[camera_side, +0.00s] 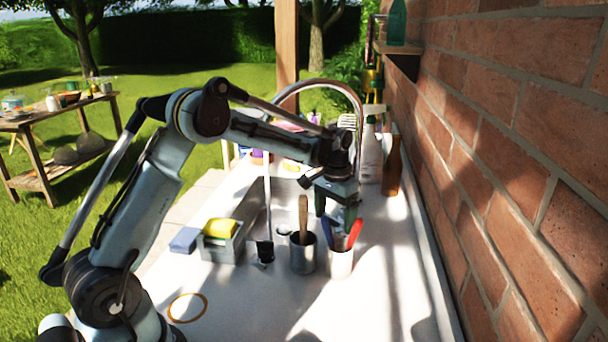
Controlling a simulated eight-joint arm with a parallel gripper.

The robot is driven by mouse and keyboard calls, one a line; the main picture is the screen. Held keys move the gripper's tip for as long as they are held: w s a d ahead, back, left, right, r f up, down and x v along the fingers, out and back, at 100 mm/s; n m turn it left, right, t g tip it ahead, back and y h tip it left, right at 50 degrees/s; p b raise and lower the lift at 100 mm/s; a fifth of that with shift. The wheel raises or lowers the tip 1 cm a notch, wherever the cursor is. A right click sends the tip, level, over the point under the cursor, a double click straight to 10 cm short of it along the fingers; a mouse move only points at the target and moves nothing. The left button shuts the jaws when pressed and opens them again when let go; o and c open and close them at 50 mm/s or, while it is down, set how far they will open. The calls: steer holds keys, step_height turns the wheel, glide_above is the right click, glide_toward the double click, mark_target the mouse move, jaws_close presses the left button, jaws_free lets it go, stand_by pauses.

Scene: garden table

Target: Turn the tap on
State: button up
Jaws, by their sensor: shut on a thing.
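The tap's metal spout (322,82) arches high over the counter, behind my arm. It comes down on the right behind my gripper. My gripper (337,212) points downward at the tap's foot, just behind the two cups. Its fingers are shut on what appears to be the tap handle, which the gripper and wrist mostly hide.
A metal cup (303,256) with a wooden handle and a white cup (341,262) with red and blue handles stand close in front. A grey caddy (222,245) holds a yellow sponge (221,228). A spray bottle (371,155) and brown bottle (392,168) stand by the brick wall (520,120).

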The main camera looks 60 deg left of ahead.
mark_target(334, 218)
steer(key=shift+s+n, duration=0.15)
steer(key=shift+n, duration=0.75)
steer(key=o, duration=0.8)
steer(key=shift+r, duration=0.1)
step_height(334, 218, up, 12)
